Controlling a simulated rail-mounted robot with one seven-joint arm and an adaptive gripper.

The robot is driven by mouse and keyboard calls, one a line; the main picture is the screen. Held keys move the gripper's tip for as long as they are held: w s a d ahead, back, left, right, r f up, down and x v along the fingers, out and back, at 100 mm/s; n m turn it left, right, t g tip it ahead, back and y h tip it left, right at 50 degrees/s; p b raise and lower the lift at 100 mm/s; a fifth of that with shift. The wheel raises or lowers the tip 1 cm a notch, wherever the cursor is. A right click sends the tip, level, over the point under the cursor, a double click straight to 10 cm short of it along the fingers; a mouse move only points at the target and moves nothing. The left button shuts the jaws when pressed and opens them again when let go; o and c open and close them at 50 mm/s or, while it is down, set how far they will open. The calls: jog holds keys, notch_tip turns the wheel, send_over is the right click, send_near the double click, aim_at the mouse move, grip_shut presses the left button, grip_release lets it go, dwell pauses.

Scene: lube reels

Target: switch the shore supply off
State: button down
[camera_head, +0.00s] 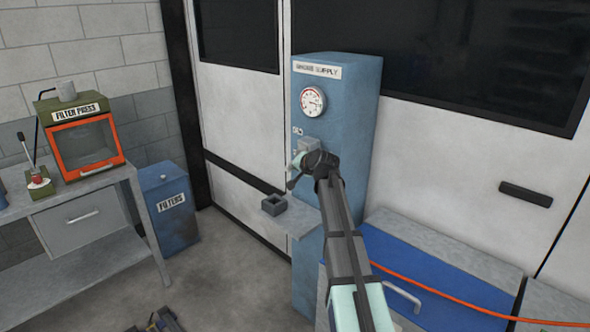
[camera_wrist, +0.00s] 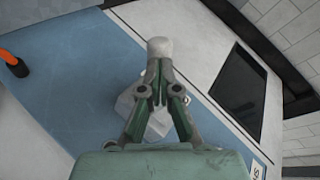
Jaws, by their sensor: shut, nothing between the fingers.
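The shore supply (camera_head: 350,95) is a tall blue cabinet with a name plate and a round gauge (camera_head: 313,101) near its top. A grey switch box (camera_head: 309,144) is on its front below the gauge, partly covered by my arm. It also shows behind my gripper in the wrist view (camera_wrist: 157,122). A pale rounded lever end (camera_wrist: 160,47) shows just beyond my fingertips in the wrist view. My gripper (camera_head: 295,174) is at the cabinet front by the switch box. Its fingers (camera_wrist: 160,72) are together and empty. I cannot tell whether they touch the lever or which way it is set.
A grey shelf (camera_head: 297,214) with a small open dark box (camera_head: 274,204) juts out below my gripper. A blue chest (camera_head: 430,270) with an orange hose (camera_head: 450,286) is at right. A filter press (camera_head: 83,135) on a bench and a filters bin (camera_head: 168,208) are at left.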

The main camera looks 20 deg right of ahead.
jog(key=shift+w, duration=0.15)
jog(key=shift+w+r+p, duration=0.2)
jog(key=shift+r+p, duration=0.2)
jog(key=shift+r, duration=0.2)
jog(key=shift+s+a, duration=0.1)
jog(key=b+v, duration=0.2)
jog(key=v, duration=1.2)
jog(key=s+a+f+n+g, duration=0.25)
jog(key=s+f, duration=0.35)
jog(key=f, duration=0.9)
jog(key=s+a+f+n+g, duration=0.1)
jog(key=s+a+f+g, duration=0.4)
jog(key=f, duration=0.9)
jog(key=s+a+f+n+g, duration=0.15)
jog(key=s+f, duration=0.55)
jog(key=f, duration=0.8)
jog(key=s+a+f+n+g, duration=0.1)
jog(key=s+a+f+g, duration=0.2)
jog(key=s+f, duration=0.4)
jog(key=s+a+f+n+g+h, duration=0.1)
jog(key=s+a+f+g, duration=0.2)
jog(key=s+f, duration=0.5)
jog(key=s+a+f+n+g, duration=0.2)
jog(key=s+f, duration=0.6)
jog(key=s, duration=1.7)
jog(key=shift+a+f+g+h, duration=0.3)
jog(key=shift+a+g, duration=0.3)
jog(key=shift+g, duration=0.5)
